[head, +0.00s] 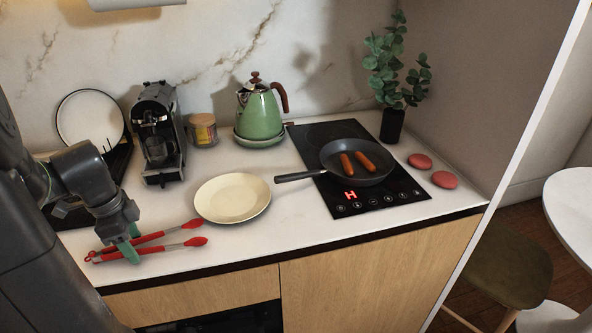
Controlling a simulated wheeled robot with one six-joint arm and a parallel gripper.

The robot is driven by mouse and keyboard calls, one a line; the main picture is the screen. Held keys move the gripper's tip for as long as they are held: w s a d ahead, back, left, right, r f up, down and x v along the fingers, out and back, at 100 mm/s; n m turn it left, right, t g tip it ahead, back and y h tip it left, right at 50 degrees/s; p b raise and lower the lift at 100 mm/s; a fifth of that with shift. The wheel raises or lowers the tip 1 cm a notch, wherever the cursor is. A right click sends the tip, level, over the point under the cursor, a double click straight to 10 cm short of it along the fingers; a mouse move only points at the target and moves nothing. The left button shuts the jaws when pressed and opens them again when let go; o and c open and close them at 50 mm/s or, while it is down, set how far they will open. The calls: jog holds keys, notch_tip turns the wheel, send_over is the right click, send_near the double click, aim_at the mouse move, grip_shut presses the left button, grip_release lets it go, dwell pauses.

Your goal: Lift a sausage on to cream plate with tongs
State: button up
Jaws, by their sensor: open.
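Two sausages (356,162) lie in the dark frying pan (376,174) on the black hob at the right. The cream plate (233,197) is empty on the counter, left of the pan. The red tongs (163,247) lie on the counter at the front left, with their tips pointing right towards the plate and their arms spread. My gripper (126,249) is open, pointing down at the joined-end half of the tongs. Its green fingertips overlap the tongs in the picture, and I cannot tell whether they touch them.
The pan handle (298,176) points left over the counter near the plate. A coffee machine (158,132), a jar (203,130) and a green kettle (260,112) stand at the back. Two pink discs (444,180) and a potted plant (392,125) are right of the hob. The counter in front of the plate is clear.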

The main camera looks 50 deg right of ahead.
jog(key=shift+f, duration=0.3)
jog(key=c, duration=0.7)
jog(key=shift+r, duration=0.1)
notch_tip(320, 180, up, 12)
jog(key=p, duration=0.9)
